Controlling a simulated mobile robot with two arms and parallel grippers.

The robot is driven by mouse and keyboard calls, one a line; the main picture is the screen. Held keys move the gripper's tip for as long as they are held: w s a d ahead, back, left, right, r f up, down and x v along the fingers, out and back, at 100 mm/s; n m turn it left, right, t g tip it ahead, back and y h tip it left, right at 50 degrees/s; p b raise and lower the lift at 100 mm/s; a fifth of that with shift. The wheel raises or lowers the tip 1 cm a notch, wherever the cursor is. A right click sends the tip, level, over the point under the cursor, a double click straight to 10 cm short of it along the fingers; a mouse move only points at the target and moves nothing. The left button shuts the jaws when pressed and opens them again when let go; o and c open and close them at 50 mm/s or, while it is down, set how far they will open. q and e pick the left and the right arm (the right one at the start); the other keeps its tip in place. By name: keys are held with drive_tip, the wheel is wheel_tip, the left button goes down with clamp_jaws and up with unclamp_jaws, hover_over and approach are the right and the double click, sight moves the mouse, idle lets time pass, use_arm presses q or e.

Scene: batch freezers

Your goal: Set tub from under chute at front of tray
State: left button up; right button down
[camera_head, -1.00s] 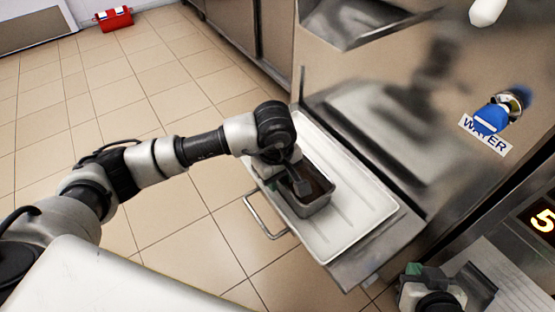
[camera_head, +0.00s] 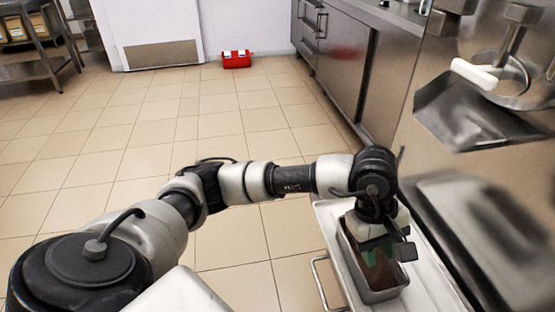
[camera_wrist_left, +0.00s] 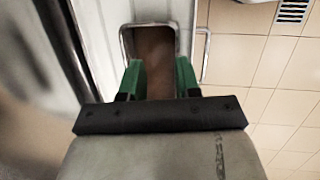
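The tub (camera_head: 380,296) is a rectangular metal container with a brown inside. It stands on the white tray (camera_head: 428,293), along the side by the handle. My left gripper (camera_head: 384,257) is right over the tub, pointing down. In the left wrist view its green fingers (camera_wrist_left: 159,78) are spread about as wide as the tub (camera_wrist_left: 150,24), with its brown inside between them. The gripper looks open; whether the fingers touch the tub's walls is not clear. The metal chute (camera_head: 470,112) juts from the machine above and right of the tray. My right gripper is out of view.
A metal handle (camera_head: 318,284) sticks out left of the tray. The machine's steel front (camera_head: 415,178) borders the tray's right side. Steel cabinets (camera_head: 345,65) stand behind, and a red box (camera_head: 236,59) lies on the far floor. The tiled floor (camera_head: 150,130) at left is open.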

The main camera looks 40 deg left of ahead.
use_arm(q)
drive_tip(key=s+d+r+n+g+h, duration=0.2)
drive_tip(key=s+d+r+h, duration=0.1)
drive_tip(key=s+d+h, duration=0.45)
wheel_tip(320, 180, up, 11)
drive_tip(key=w+d+n+t+h, duration=0.25)
drive_tip(key=n+t+h, duration=0.25)
drive_tip(key=n+h, duration=0.65)
drive_tip(key=w+a+f+n+t+y, duration=0.1)
drive_tip(key=w+a+n+t+y, duration=0.35)
drive_tip(key=n+t, duration=0.65)
drive_tip(key=w+a+f+n+t+y, duration=0.15)
drive_tip(key=a+n+t+y, duration=0.45)
drive_tip(key=n, duration=0.9)
drive_tip(key=a+f+n+g+y, duration=0.2)
drive_tip(key=a+f+n+y, duration=0.5)
drive_tip(key=f+n+y, duration=0.3)
drive_tip(key=s+a+f+n+g+y, duration=0.1)
drive_tip(key=s+a+f+n+g, duration=0.1)
drive_tip(key=s+f+n+g, duration=0.3)
drive_tip(key=s+a+f+n+g+y, duration=0.1)
drive_tip(key=s+a+f+n+g, duration=0.1)
drive_tip(key=s+f+n+g, duration=0.3)
drive_tip(key=s+f+g, duration=0.3)
drive_tip(key=s+f, duration=0.3)
drive_tip(key=s, duration=0.2)
drive_tip(key=shift+a+g, duration=0.2)
drive_tip(key=shift+g, duration=0.1)
